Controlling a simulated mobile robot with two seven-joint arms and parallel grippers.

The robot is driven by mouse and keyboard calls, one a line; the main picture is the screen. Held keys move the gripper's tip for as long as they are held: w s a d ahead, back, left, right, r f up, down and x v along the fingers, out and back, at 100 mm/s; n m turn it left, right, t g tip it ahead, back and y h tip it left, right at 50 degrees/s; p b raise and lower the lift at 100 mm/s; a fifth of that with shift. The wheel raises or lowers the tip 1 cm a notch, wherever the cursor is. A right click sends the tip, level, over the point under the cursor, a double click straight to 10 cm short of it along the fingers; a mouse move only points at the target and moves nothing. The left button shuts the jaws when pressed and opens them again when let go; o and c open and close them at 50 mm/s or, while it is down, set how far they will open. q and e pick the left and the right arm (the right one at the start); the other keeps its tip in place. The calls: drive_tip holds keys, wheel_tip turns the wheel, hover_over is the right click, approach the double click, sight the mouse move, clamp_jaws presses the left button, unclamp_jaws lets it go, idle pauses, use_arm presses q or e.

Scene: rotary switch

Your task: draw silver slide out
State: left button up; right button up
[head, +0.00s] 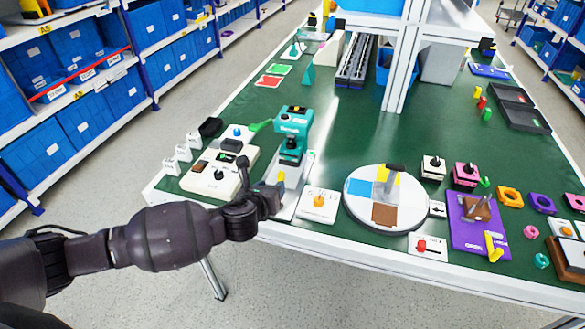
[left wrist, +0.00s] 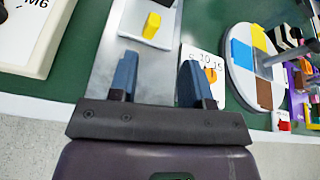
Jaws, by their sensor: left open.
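A silver flat plate (head: 303,178) extends forward from under a teal machine (head: 293,132) near the front edge of the table. A small yellow block (head: 281,177) stands upright on it. In the left wrist view the yellow block (left wrist: 153,24) sits on a paler strip (left wrist: 133,32) lying on the silver base (left wrist: 105,62); I cannot tell for sure which part is the slide. My left gripper (head: 275,194) is low over the front end of the plate. Its blue fingers (left wrist: 158,78) are open and empty, apart from the yellow block, which lies beyond the tips. My right gripper is not in view.
A white box with dark knobs (head: 218,176) stands left of the plate. A white card with an orange knob (head: 318,203) and a round white turntable (head: 375,222) are close on the right. The table's front edge (head: 340,250) is near. Green surface behind the turntable is clear.

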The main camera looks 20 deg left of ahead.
sight(280, 175)
use_arm(q)
drive_tip(key=shift+a+m+y, duration=0.2)
drive_tip(key=shift+m+y, duration=0.1)
drive_tip(key=shift+m, duration=0.3)
drive_tip(key=shift+s+r+m, duration=0.1)
drive_tip(key=shift+s+m, duration=0.05)
drive_tip(key=shift+m, duration=0.35)
drive_tip(key=shift+w+f, duration=0.25)
drive_tip(key=shift+w, duration=0.2)
drive_tip(key=b+x, duration=0.2)
drive_tip(key=x, duration=0.6)
drive_tip(key=shift+w+f+b, duration=0.2)
drive_tip(key=shift+w+b, duration=0.15)
drive_tip(key=shift+w+f, duration=0.1)
drive_tip(key=shift+w, duration=0.4)
drive_tip(key=shift+c, duration=0.3)
clamp_jaws()
